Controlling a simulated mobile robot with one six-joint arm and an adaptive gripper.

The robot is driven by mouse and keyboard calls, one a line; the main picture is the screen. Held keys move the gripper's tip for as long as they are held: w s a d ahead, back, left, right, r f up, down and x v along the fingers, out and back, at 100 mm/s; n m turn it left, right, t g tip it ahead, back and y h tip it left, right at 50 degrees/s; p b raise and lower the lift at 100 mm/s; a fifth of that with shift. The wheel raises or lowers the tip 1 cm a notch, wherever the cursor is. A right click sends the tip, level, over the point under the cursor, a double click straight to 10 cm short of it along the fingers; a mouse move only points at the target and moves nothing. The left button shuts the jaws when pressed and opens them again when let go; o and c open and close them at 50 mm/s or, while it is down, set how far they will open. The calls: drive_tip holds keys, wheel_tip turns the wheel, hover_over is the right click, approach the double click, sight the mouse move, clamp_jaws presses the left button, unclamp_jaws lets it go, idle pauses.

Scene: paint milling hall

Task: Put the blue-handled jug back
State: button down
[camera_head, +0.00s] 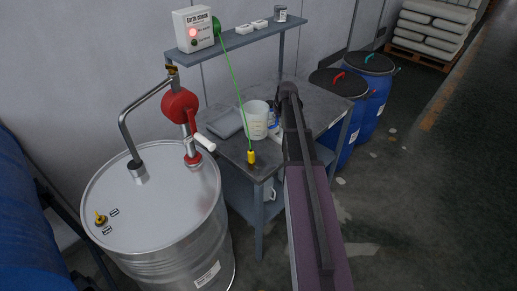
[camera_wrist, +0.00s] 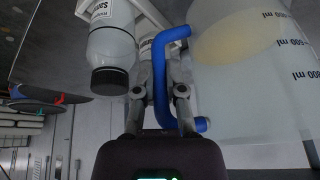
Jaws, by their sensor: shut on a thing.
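The blue-handled jug (camera_head: 256,121) is a translucent white measuring jug. It is upright at the grey work table (camera_head: 318,104), left of my arm; I cannot tell whether its base touches the top. In the wrist view, the jug (camera_wrist: 245,75) fills the right side, with ml marks and a pale yellowish patch. Its blue handle (camera_wrist: 187,95) runs between the fingers of my gripper (camera_wrist: 162,75), which is shut on it. In the head view, my arm hides most of the gripper and handle.
A yellow clamp (camera_head: 251,157) on a green cable from the earth check box (camera_head: 195,29) hangs at the table's front edge. A grey tray (camera_head: 226,122) lies left of the jug. A black-capped bottle (camera_wrist: 110,55) is close beside my gripper. A steel drum (camera_head: 150,205) stands left.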

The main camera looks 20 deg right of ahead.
drive_tip(key=shift+s+d, duration=0.1)
drive_tip(key=shift+d, duration=0.05)
wheel_tip(320, 180, down, 6)
drive_tip(key=b, duration=0.6)
drive_tip(key=shift+f, duration=0.3)
drive_tip(key=shift+f+b, duration=1.75)
drive_tip(key=shift+b, duration=0.25)
drive_tip(key=c, duration=0.7)
unclamp_jaws()
drive_tip(key=shift+r, duration=0.1)
